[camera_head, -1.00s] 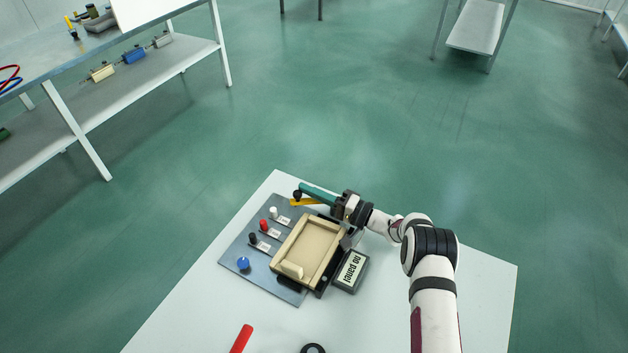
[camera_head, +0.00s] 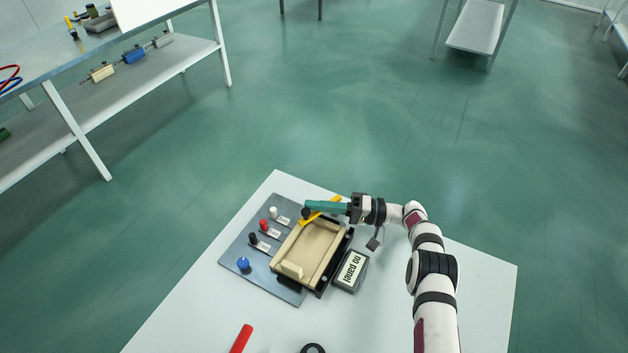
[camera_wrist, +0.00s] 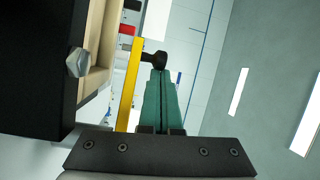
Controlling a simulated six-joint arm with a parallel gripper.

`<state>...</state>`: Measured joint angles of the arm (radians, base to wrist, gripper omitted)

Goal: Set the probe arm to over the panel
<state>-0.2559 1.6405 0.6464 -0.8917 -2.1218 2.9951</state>
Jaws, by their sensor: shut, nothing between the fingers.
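The yellow probe arm (camera_head: 325,209) lies slantwise at the far edge of the cream tray fixture (camera_head: 287,254), its near-left end by the tray's far-left corner. A black knob (camera_head: 306,213) sits near that end. My gripper (camera_head: 308,206) has its teal fingers shut and empty, with the tips against or right beside the knob; I cannot tell if they touch. In the wrist view the probe arm (camera_wrist: 128,90) is an upright yellow bar left of my gripper (camera_wrist: 160,75), and the black knob (camera_wrist: 153,58) is at the fingertips. No separate panel is clearly visible in the tray.
The grey base plate (camera_head: 235,256) carries white (camera_head: 273,212), red (camera_head: 264,224), black (camera_head: 253,238) and blue (camera_head: 243,263) controls. A red object (camera_head: 242,338) lies on the white table (camera_head: 190,310).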

